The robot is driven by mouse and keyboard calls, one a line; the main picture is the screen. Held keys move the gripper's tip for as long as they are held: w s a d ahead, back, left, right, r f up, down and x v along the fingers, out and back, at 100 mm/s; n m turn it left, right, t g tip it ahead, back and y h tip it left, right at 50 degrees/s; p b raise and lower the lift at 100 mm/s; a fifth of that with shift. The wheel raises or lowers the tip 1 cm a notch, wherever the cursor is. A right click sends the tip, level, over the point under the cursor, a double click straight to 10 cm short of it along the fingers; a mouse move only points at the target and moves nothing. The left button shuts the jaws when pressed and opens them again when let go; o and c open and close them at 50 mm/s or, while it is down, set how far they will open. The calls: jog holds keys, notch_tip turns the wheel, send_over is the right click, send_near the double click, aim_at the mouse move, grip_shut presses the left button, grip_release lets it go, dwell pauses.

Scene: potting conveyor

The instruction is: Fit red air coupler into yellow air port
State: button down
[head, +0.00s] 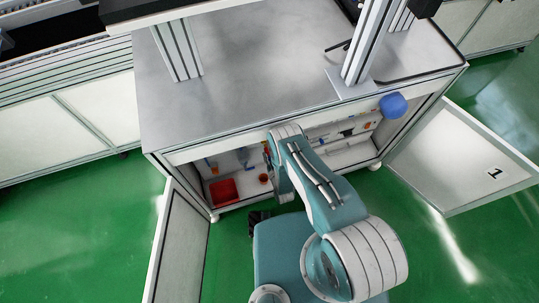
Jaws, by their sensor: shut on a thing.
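My arm reaches from the bottom of the head view into the open front of a white cabinet. Its forearm and wrist cover the middle of the opening. My gripper is hidden behind them, so I cannot see its jaws or anything in them. I cannot make out the red air coupler or the yellow air port for certain. Small orange, red and blue items show on the cabinet's inner walls, too small to name.
The cabinet (225,95) has a bare grey top with metal posts. A red bin (223,191) and a small red cup (264,178) stand inside at left. The left door (181,245) and right door (465,160) are open. A blue round object (393,105) sits at the front right edge.

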jog(key=shift+r+x, duration=0.15)
jog(key=shift+x, duration=0.6)
jog(key=shift+r+x, duration=0.15)
jog(key=shift+x, duration=0.6)
jog(key=shift+c, duration=1.9)
grip_release()
jog(key=shift+s, duration=0.1)
jog(key=v, duration=1.1)
jog(key=shift+s, duration=0.4)
jog(key=shift+d, duration=0.1)
